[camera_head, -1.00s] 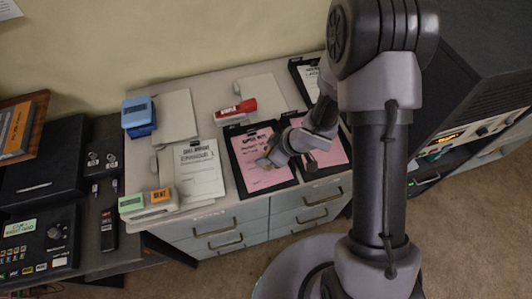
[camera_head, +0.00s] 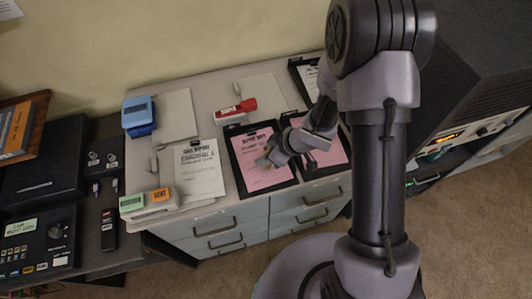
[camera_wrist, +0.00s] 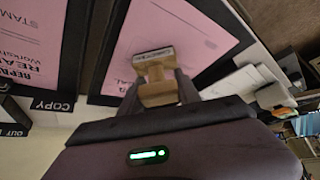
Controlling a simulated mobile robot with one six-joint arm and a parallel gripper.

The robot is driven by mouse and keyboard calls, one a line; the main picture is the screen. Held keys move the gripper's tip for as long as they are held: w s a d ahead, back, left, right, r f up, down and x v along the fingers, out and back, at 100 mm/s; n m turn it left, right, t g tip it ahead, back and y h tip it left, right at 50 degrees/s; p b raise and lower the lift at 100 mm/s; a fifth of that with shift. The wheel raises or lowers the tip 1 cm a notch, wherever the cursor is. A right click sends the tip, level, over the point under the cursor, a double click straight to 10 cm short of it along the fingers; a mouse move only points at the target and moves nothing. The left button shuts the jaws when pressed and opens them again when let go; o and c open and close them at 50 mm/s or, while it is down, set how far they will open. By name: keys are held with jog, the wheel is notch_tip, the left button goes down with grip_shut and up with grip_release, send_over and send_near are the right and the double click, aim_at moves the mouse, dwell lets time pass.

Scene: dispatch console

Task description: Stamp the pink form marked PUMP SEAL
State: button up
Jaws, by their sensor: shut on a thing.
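My gripper (camera_wrist: 158,88) is shut on a wooden stamp (camera_wrist: 156,68), which has a dark-edged foot at its far end. The stamp is over a pink form (camera_wrist: 205,25) on a black clipboard. I cannot tell whether its foot touches the paper. Only letters like "AL" show at this form's heading; the rest is hidden by the stamp and gripper. In the head view this is the left pink form (camera_head: 251,150), with my gripper (camera_head: 266,161) over its right part. A second pink form (camera_wrist: 30,45) lies beside it, the right one in the head view (camera_head: 331,157), partly covered by my wrist.
A white form (camera_head: 200,175) lies left of the pink ones. A red stapler-like thing (camera_head: 236,111) and a blue block (camera_head: 138,114) stand behind. Green (camera_head: 131,203) and orange (camera_head: 159,195) labelled blocks sit at the front left. A dark cabinet (camera_head: 470,80) stands right.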

notch_tip(320, 180, up, 7)
jog(key=p, duration=0.7)
